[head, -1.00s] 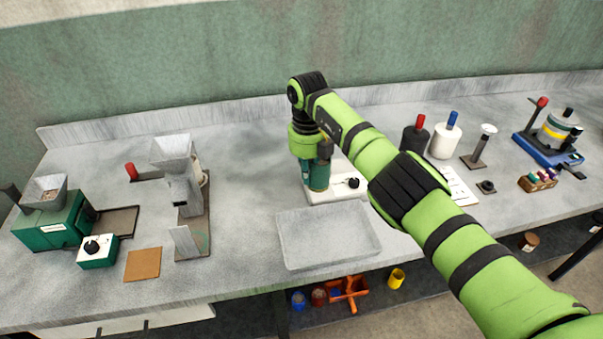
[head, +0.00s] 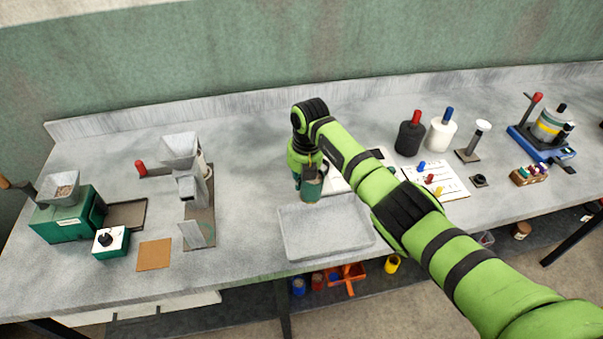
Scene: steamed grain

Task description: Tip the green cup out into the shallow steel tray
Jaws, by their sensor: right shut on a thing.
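The green cup (head: 311,190) is in my right gripper (head: 311,172), upright just behind the shallow steel tray. The gripper is shut on it and hides its upper part. The shallow steel tray (head: 325,238) is grey and lies near the front edge of the bench; its floor looks empty. I cannot tell what the cup holds. My left gripper does not show.
Left of the tray stand a grey hopper mill (head: 181,150), a green machine (head: 67,219) and a brown square mat (head: 154,254). Black (head: 409,138) and white (head: 441,134) bottles stand at the right. My right arm crosses over the bench's right side.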

